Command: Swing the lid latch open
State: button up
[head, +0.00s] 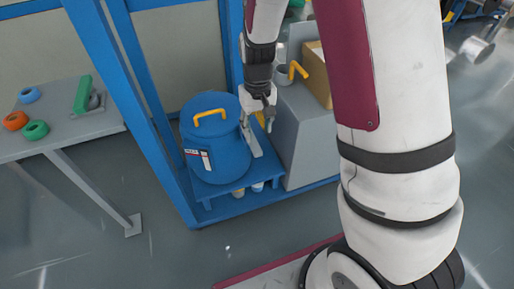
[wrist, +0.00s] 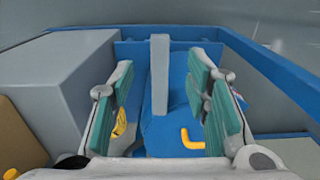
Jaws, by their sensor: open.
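A blue drum (head: 215,150) with a blue lid and a yellow lid handle (head: 211,117) stands on a low blue platform. A flat grey latch bar (head: 253,142) is at the drum's right side. In the wrist view the latch bar (wrist: 160,75) runs upright in the picture between my finger pads, with a gap on each side. My gripper (head: 257,122) points down at the latch and is open. The yellow handle (wrist: 192,138) also shows near the right finger in the wrist view. The latch's pivot is hidden.
A grey cabinet (head: 308,135) stands close to the right of the drum, with a cardboard box (head: 316,72) on it. A blue frame post (head: 145,125) rises left of the drum. A table (head: 65,140) with coloured rings is further left.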

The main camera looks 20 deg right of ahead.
aim_at(257, 150)
notch_tip(257, 150, down, 9)
jog(key=shift+r+b, duration=0.1)
jog(key=shift+b, duration=0.95)
jog(key=shift+c, duration=0.3)
grip_shut()
